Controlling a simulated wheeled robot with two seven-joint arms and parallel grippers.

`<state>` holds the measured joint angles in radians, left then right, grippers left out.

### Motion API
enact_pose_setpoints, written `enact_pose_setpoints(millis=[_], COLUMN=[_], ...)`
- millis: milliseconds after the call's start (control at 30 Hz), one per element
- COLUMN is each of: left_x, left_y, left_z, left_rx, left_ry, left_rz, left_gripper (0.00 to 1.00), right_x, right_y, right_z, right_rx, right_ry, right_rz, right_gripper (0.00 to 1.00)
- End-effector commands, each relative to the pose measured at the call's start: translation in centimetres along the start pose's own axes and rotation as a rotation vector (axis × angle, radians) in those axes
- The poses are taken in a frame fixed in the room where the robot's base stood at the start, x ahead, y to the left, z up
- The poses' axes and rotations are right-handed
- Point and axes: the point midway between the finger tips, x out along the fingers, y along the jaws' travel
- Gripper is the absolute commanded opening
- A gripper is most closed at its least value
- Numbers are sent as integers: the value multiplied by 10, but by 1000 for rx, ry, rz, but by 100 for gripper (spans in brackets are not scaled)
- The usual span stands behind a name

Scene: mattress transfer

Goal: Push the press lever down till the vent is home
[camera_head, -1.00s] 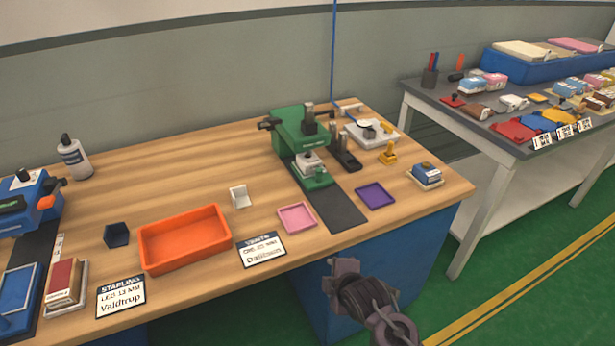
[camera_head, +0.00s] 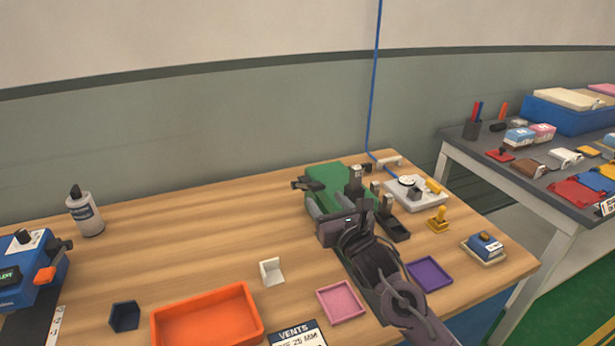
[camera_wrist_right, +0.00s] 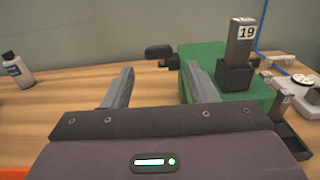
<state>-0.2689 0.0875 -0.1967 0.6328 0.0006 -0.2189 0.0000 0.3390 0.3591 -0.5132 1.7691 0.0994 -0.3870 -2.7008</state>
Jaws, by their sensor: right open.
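The green press (camera_head: 338,181) stands at the back of the wooden bench. Its dark lever handle (camera_head: 303,184) sticks out to the left. In the wrist view the lever knob (camera_wrist_right: 158,50) shows beyond and between my fingertips, with a visible gap. My right gripper (camera_head: 340,208) is open and empty, in front of the press; its two fingers (camera_wrist_right: 162,78) are spread in the wrist view. The green press body (camera_wrist_right: 225,85) is behind the right finger. My gripper and arm hide the press's lower front, so the vent cannot be seen. My left gripper is not in view.
A dark post marked 19 (camera_wrist_right: 240,45) rises at the press. A white device (camera_head: 415,192) and a yellow stand (camera_head: 438,220) are to its right. An orange tray (camera_head: 207,318), pink tray (camera_head: 341,302) and purple tray (camera_head: 430,273) lie in front.

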Motion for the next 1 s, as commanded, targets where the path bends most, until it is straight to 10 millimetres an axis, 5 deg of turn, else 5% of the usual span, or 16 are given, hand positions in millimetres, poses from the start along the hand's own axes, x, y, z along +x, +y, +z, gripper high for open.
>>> enact_pose_setpoints(millis=[367, 733, 1000], left_x=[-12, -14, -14], left_y=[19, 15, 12], left_z=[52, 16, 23], left_rx=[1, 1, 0], left_ry=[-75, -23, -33], left_rz=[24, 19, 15], left_gripper=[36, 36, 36], right_x=[50, 77, 77], right_y=[1, 0, 0], right_z=[2, 1, 0], right_rx=[-6, -8, -8], right_ry=[-2, -2, -1], right_rz=[1, 2, 1], right_gripper=[53, 53, 48])
